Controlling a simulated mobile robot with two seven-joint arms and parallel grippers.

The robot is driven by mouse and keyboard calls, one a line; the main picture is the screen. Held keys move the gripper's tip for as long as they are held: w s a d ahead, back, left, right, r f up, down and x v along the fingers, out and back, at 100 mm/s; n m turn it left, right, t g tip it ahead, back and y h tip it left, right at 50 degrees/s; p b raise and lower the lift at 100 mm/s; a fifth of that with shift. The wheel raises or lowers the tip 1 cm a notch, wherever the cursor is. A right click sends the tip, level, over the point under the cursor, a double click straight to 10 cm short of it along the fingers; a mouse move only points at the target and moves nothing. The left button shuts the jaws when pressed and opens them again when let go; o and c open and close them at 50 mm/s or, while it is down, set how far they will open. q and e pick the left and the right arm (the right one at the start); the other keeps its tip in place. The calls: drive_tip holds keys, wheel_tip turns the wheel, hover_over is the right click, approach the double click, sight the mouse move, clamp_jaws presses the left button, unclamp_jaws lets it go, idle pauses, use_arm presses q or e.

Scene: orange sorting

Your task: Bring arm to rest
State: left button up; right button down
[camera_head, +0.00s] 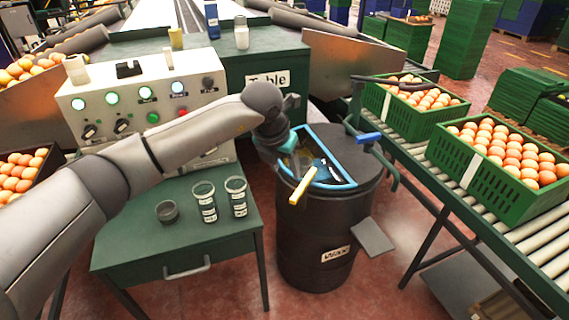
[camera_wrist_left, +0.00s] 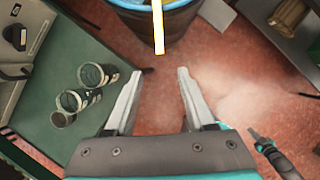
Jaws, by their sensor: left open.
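My left arm reaches in from the left in the head view, over the green side table. Its gripper (camera_head: 286,146) hangs at the near left rim of the dark drum (camera_head: 318,245); its fingers are hard to make out there. In the left wrist view the two grey fingers (camera_wrist_left: 158,85) stand apart with nothing between them, above the red floor. A yellow bar (camera_head: 302,188) sticks out over the drum's blue-rimmed opening; it also shows ahead of the fingers in the wrist view (camera_wrist_left: 158,28).
Two jars (camera_head: 236,197) and a small dark cup (camera_head: 167,212) stand on the green side table (camera_head: 140,245). A control box (camera_head: 150,95) is behind it. Green crates of oranges (camera_head: 490,195) sit on the roller conveyor at right.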

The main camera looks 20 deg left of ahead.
idle(0.4)
use_arm(q)
drive_tip(key=s+d+f+n+h, duration=0.4)
drive_tip(key=d+f+n+h, duration=0.4)
drive_tip(key=d+f+h, duration=0.4)
drive_tip(key=s+a+f+n+t+y, duration=0.3)
drive_tip(key=s+a+f+n+y, duration=0.35)
drive_tip(key=f+n, duration=0.55)
drive_tip(key=s+a+f+n+t+y, duration=0.2)
drive_tip(key=s+a+f+n+y, duration=0.2)
drive_tip(key=s+a+f+n, duration=0.7)
drive_tip(key=s+a+f+n+g+y, duration=0.1)
drive_tip(key=s+f, duration=0.3)
drive_tip(key=s, duration=0.4)
drive_tip(key=s+a+f+n+g+y, duration=0.1)
drive_tip(key=s+f+n+g, duration=0.1)
drive_tip(key=s+f, duration=0.3)
drive_tip(key=s+a+f+n+g+y, duration=0.1)
drive_tip(key=s+f+g, duration=0.3)
drive_tip(key=s, duration=0.7)
drive_tip(key=shift+s+a+f+n, duration=0.2)
drive_tip(key=shift+a+n, duration=0.1)
drive_tip(key=shift+n, duration=0.3)
